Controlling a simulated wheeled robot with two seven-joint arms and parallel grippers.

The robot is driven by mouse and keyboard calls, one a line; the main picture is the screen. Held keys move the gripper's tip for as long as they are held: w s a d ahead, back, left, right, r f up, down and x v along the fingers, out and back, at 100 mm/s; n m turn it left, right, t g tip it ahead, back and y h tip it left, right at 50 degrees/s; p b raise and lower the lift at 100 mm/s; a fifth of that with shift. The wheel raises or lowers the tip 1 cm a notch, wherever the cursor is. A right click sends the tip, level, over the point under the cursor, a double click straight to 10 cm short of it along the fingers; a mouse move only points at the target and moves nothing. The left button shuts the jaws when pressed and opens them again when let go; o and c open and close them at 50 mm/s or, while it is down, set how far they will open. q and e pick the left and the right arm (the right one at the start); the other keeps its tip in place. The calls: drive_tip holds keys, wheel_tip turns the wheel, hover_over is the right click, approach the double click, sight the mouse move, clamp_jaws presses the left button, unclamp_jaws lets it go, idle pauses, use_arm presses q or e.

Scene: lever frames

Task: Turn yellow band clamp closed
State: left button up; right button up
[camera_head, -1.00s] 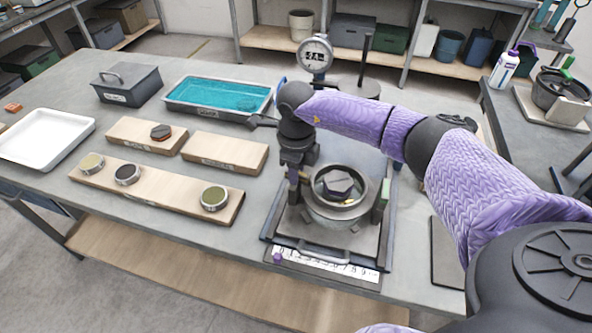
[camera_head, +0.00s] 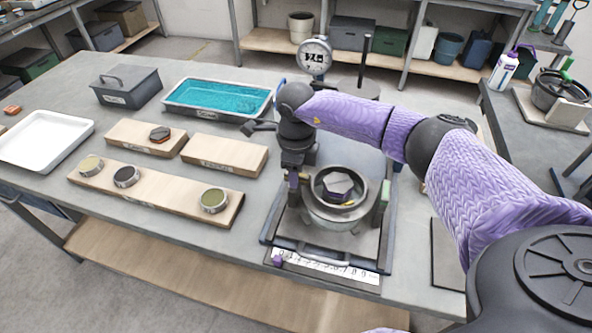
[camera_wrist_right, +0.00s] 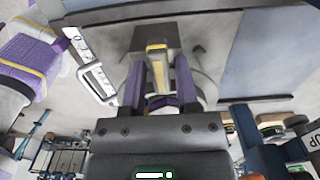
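A metal ring-shaped vessel (camera_head: 318,208) with a dark hexagonal piece (camera_head: 337,187) inside stands on a dark-edged base plate. A small bit of yellow (camera_head: 348,204) shows at the ring's front right. In the right wrist view, a yellow-faced lever (camera_wrist_right: 157,65) stands out between the purple fingers of my right gripper (camera_wrist_right: 158,88). Gaps show on both sides of the lever, so the fingers look open and apart from it. In the head view, my right gripper (camera_head: 293,185) points down at the ring's left side, its tips partly hidden. My left gripper is out of view.
A dial gauge (camera_head: 315,57) stands behind the arm. A teal-filled tray (camera_head: 219,123), a grey box (camera_head: 127,87), a white tray (camera_head: 47,139) and wooden boards (camera_head: 154,188) with round pieces lie left. A numbered scale strip (camera_head: 325,265) lies in front.

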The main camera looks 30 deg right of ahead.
wheel_tip(320, 180, up, 10)
drive_tip(key=p, duration=0.1)
drive_tip(key=shift+p, duration=0.35)
